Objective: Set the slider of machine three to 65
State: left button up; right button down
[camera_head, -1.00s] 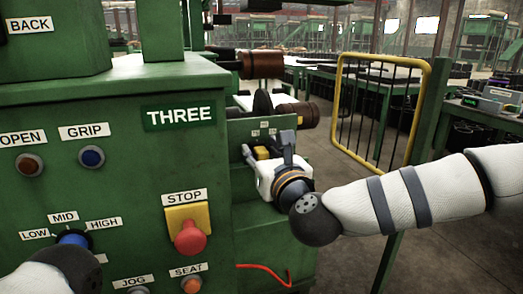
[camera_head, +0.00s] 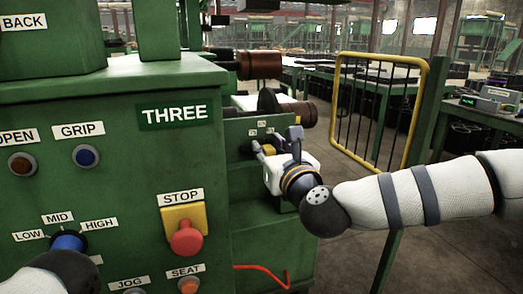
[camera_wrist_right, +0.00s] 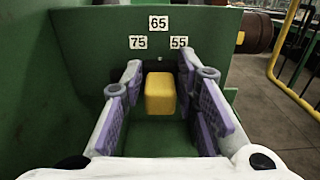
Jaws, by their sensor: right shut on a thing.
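Machine three (camera_head: 120,160) is the green machine with the THREE sign (camera_head: 174,113). Its slider (camera_wrist_right: 160,94) is a yellow block, seen in the right wrist view in line below the 65 label (camera_wrist_right: 158,23). The 75 label (camera_wrist_right: 138,42) is to its left and the 55 label (camera_wrist_right: 179,42) to its right. My right gripper (camera_wrist_right: 160,72) is shut on the slider, with purple pads on both sides. In the head view the right gripper (camera_head: 277,142) is at the machine's side, with the slider (camera_head: 268,149) partly hidden. The left gripper is not seen; only part of my left arm shows.
The red stop button (camera_head: 187,238) sits on the machine's front, with a blue selector knob (camera_head: 68,242) at lower left beside my left arm. A yellow-framed guard (camera_head: 382,112) stands right of the machine, behind my right arm. A red cable (camera_head: 265,268) hangs below.

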jog(key=c, duration=1.4)
grip_release()
jog(key=shift+s, duration=0.1)
